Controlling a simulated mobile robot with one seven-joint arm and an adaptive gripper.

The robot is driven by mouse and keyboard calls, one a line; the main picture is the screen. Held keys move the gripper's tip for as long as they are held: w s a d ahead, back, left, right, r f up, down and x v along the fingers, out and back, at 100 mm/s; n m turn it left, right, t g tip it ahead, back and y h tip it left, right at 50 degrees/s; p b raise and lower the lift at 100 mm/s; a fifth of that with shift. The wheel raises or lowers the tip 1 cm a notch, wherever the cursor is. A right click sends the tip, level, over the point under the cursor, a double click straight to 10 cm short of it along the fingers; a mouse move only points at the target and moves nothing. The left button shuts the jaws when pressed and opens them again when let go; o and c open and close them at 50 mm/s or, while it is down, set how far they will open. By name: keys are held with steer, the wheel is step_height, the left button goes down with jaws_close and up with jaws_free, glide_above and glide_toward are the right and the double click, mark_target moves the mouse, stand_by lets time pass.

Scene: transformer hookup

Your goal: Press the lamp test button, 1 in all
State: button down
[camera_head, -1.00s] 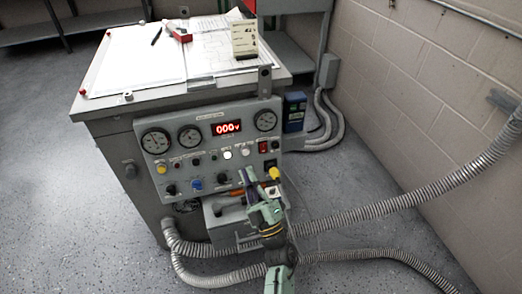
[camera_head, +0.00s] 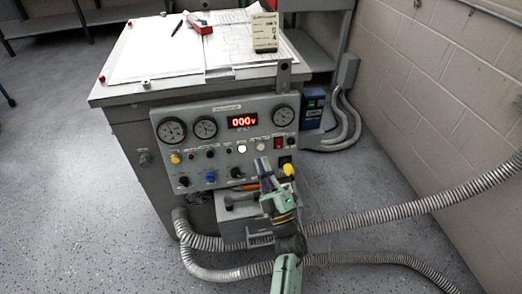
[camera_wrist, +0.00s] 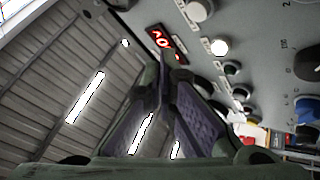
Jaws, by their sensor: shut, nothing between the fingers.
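The grey control panel (camera_head: 222,158) faces me on the front of the cabinet. It carries a bright white round button or lamp (camera_head: 242,148) and a paler one (camera_head: 261,144) to its right. I cannot read which control is the lamp test button. My gripper (camera_head: 263,166) is shut and empty, in front of the panel and just below and right of the bright white one in the head view. In the wrist view my gripper (camera_wrist: 165,65) points up past the red display (camera_wrist: 165,42), with the bright white round (camera_wrist: 219,47) right of the fingertips. Contact with the panel cannot be told.
Gauges (camera_head: 171,130), a yellow knob (camera_head: 175,158), a blue knob (camera_head: 210,177) and a red switch (camera_head: 278,142) crowd the panel. A grey box (camera_head: 238,212) sits below. Ribbed conduits (camera_head: 400,211) run right toward the block wall (camera_head: 430,90).

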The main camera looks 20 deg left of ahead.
steer(key=shift+w+a+f+b, duration=0.15)
steer(key=shift+w+a+b, duration=0.35)
steer(key=shift+w, duration=0.35)
steer(key=shift+w+a+f+b, duration=0.15)
steer(key=shift+w+a+b, duration=0.15)
steer(key=shift+w+a, duration=0.4)
steer(key=shift+w, duration=0.15)
steer(key=shift+w+a+f+b, duration=0.1)
steer(key=shift+w+a+b, duration=0.05)
steer(key=shift+w+b, duration=0.15)
steer(key=shift+w+a+b, duration=0.2)
steer(key=shift+w+b, duration=0.1)
steer(key=shift+w, duration=0.05)
stand_by(0.9)
steer(key=shift+s, duration=0.1)
steer(key=shift+s+d+p, duration=0.45)
steer(key=shift+s, duration=0.15)
steer(key=shift+s+d+r+p, duration=0.25)
steer(key=shift+s+d+p, duration=0.4)
steer(key=shift+s, duration=0.4)
steer(key=shift+s+d+r+p, duration=0.25)
steer(key=shift+s+d+p, duration=0.2)
steer(key=shift+s+d, duration=0.45)
steer(key=shift+s+a, duration=0.1)
steer(key=shift+a, duration=0.1)
